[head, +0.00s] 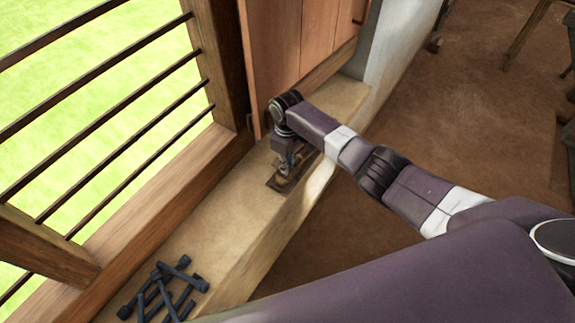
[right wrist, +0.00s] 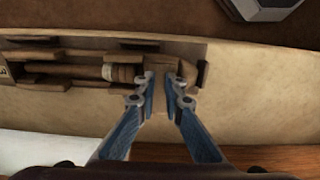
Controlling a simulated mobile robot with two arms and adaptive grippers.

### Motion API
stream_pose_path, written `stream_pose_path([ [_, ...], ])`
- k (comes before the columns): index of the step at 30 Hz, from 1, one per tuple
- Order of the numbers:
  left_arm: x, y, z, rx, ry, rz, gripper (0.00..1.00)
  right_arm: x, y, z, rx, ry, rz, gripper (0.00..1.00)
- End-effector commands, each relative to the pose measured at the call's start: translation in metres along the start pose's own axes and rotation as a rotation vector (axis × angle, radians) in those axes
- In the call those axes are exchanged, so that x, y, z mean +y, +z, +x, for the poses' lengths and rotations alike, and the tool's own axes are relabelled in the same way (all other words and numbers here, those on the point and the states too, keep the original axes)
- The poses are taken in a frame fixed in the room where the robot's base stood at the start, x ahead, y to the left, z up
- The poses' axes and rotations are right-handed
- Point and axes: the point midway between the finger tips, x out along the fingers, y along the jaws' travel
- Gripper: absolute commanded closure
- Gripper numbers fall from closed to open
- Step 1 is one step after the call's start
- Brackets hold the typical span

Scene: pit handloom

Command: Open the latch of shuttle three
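A brown wooden shuttle (right wrist: 82,72) lies in a shallow dark tray (right wrist: 28,86) on the pale ledge. A light band rings the shuttle near its right part. In the head view the tray (head: 272,185) shows only in part under my right gripper (head: 286,168). In the right wrist view my right gripper (right wrist: 160,84) has its two blue fingers close together with a narrow gap, over the tray's right part. Brown wood shows between and right of the tips. I cannot tell whether they grip it. My left gripper is out of view.
Several dark rod-like pieces (head: 163,288) lie piled on the near ledge. A barred window (head: 110,115) and a wooden shutter (head: 300,40) stand beside the ledge (head: 228,215). The brown floor (head: 470,110) right of it is mostly open.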

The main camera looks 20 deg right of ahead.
Motion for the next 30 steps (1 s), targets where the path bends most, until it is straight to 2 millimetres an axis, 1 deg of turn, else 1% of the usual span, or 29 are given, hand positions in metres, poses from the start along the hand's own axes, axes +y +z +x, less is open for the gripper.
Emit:
stream_pose_path([
  [1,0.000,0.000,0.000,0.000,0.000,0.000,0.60,0.000,-0.001,0.000,0.001,0.000,0.000,0.83],
  [3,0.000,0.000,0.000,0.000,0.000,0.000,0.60,0.000,0.000,0.000,0.001,0.000,0.000,0.77],
  [11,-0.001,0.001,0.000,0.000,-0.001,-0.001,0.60,0.000,0.000,0.000,0.000,0.000,0.001,0.77],
  [14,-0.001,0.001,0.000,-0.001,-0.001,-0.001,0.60,0.000,0.000,-0.004,0.000,0.000,0.001,0.77],
  [17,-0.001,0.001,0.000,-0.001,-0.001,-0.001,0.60,0.001,-0.001,-0.013,0.002,0.000,0.001,0.77],
  [27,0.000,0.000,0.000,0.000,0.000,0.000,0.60,0.001,-0.001,-0.063,0.004,0.001,0.000,0.77],
  [30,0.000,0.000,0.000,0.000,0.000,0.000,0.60,0.001,-0.001,-0.073,0.003,0.001,0.000,0.77],
])
